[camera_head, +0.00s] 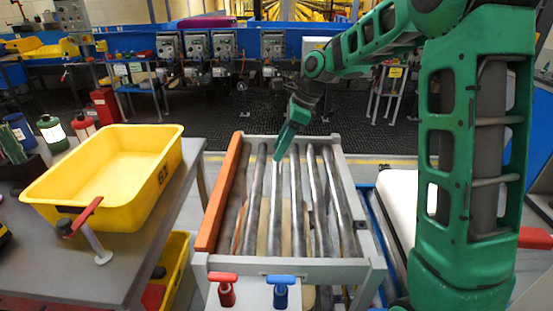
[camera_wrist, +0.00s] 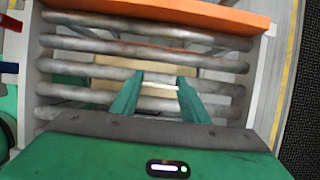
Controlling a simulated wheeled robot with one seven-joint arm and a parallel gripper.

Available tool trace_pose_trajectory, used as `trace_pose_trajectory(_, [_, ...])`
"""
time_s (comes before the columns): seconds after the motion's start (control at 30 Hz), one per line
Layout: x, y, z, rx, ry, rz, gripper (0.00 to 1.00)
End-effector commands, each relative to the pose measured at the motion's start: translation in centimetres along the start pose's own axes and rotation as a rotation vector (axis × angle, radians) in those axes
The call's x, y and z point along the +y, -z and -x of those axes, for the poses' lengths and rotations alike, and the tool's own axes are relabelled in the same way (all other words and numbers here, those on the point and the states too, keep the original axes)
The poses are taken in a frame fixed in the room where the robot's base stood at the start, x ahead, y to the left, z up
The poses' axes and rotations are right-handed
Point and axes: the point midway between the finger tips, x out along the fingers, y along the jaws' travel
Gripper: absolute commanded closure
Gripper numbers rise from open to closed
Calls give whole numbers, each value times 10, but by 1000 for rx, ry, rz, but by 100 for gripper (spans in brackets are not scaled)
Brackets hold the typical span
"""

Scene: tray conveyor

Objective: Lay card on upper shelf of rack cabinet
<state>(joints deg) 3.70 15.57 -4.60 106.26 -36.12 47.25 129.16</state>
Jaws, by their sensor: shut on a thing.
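My gripper (camera_head: 278,157) points down over the rollers of the conveyor (camera_head: 288,262) in the head view. In the wrist view my gripper (camera_wrist: 158,80) has its two green fingers spread a little apart, with a thin pale strip between them. This strip looks like the card (camera_wrist: 160,87), seen nearly edge-on and shut between the fingers above the rollers. I cannot make the card out clearly in the head view. I cannot identify a rack cabinet or its upper shelf in either view.
A yellow bin (camera_head: 105,170) stands on a grey table (camera_head: 75,262) to the left. The conveyor has an orange side rail (camera_head: 224,195) and red (camera_head: 222,287) and blue (camera_head: 281,290) handles at its near end. Blue machinery lines the back; dark floor lies between.

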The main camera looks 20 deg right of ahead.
Motion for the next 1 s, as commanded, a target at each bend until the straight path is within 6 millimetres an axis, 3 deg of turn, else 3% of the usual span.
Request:
trace_pose_trajectory(0.3, [1,13,-35,1,-3,-1,80])
trace_pose_trajectory(0.67, [1,14,-39,0,-2,1,80])
trace_pose_trajectory(0.7, [1,14,-38,0,-2,2,49])
trace_pose_trajectory(0.73, [1,14,-38,0,-2,2,42])
trace_pose_trajectory(1.0, [1,13,-38,0,-2,2,40])
